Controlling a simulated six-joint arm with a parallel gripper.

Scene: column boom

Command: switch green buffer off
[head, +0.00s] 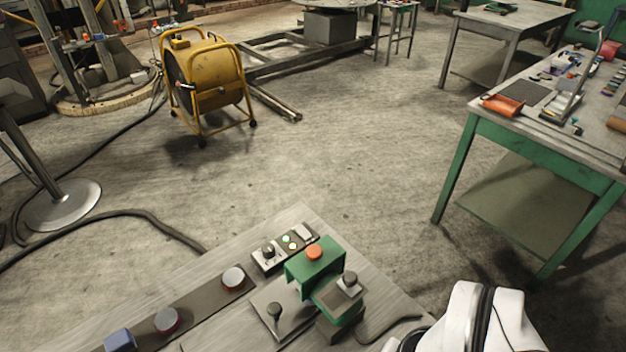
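A green block-shaped device (312,262) stands on the worktop at the bottom of the head view. It has an orange round button or cap on top and a grey plate with a dark knob (350,279) at its right. I cannot tell from its shape whether it is the buffer. Behind it, a small control panel (270,255) carries a dark knob, lit greenish-yellow lamps and a pale rocker-like piece; its switch position is too small to tell. A white arm link of mine shows at the lower right. My gripper is not in view.
The worktop (225,315) also holds a dark strip with round red-sided pieces (233,279), a blue block (120,340) and a small lever (274,312). A dark cable lies right of the green device. A green-legged bench (480,135) stands right; open floor lies beyond.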

